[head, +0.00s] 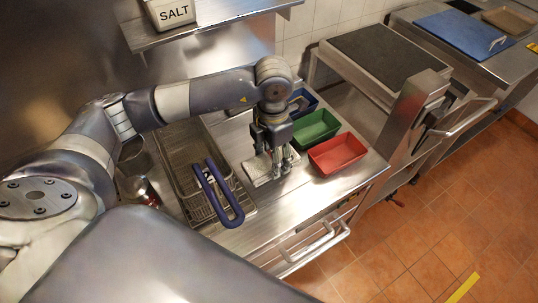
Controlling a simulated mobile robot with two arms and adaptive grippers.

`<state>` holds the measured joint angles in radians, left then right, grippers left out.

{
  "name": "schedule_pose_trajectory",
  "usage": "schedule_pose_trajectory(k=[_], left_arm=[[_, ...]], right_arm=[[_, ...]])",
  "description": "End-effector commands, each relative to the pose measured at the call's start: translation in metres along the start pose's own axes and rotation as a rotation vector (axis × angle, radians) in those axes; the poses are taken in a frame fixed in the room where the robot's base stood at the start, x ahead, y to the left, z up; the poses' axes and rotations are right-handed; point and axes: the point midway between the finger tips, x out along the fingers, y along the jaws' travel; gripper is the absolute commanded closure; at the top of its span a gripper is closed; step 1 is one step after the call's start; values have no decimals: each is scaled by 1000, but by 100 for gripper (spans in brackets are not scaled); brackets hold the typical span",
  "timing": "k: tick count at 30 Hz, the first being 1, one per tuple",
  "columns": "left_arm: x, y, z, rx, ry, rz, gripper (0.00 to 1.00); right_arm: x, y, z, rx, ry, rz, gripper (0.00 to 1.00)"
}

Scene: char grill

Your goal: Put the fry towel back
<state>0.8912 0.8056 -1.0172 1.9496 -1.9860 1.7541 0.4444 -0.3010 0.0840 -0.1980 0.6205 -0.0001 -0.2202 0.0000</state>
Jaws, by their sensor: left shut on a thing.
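The fry towel (258,177) is a pale, flat cloth on the steel counter, between the fry basket and the coloured bins. My left gripper (281,168) points down over the towel's right part, with its fingers shut on the cloth. The towel appears to lie at counter level; I cannot tell whether it is lifted slightly. The gripper hides part of the towel's far side. My right gripper is not in view.
A wire fry basket with a blue handle (210,190) stands left of the towel. Green (315,128), red (338,154) and blue (304,101) bins stand to its right. A shelf with a SALT container (172,14) hangs above. Bare counter (290,205) lies in front.

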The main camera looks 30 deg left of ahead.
Motion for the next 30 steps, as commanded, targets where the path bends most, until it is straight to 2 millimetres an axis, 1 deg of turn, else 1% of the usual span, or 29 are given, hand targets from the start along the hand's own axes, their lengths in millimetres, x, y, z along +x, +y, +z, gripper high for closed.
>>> schedule_pose_trajectory(k=[2,5,9,12,15,20,24,25,27,30], left_arm=[[0,5,0,0,1,0,66],[0,19,0,-4,2,2,66],[23,16,0,0,5,-2,66],[34,16,1,1,2,-1,66],[37,16,1,1,0,0,66],[37,16,1,1,0,0,66],[42,16,1,1,0,1,66],[41,16,1,1,0,1,39],[40,16,1,1,0,1,24],[40,16,1,1,0,1,24]], right_arm=[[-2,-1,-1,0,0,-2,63],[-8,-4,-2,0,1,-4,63],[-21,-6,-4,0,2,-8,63],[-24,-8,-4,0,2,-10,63],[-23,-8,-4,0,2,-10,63],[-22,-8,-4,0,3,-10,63],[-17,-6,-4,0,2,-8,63],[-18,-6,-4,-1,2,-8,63],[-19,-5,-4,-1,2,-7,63],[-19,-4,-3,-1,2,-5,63]])
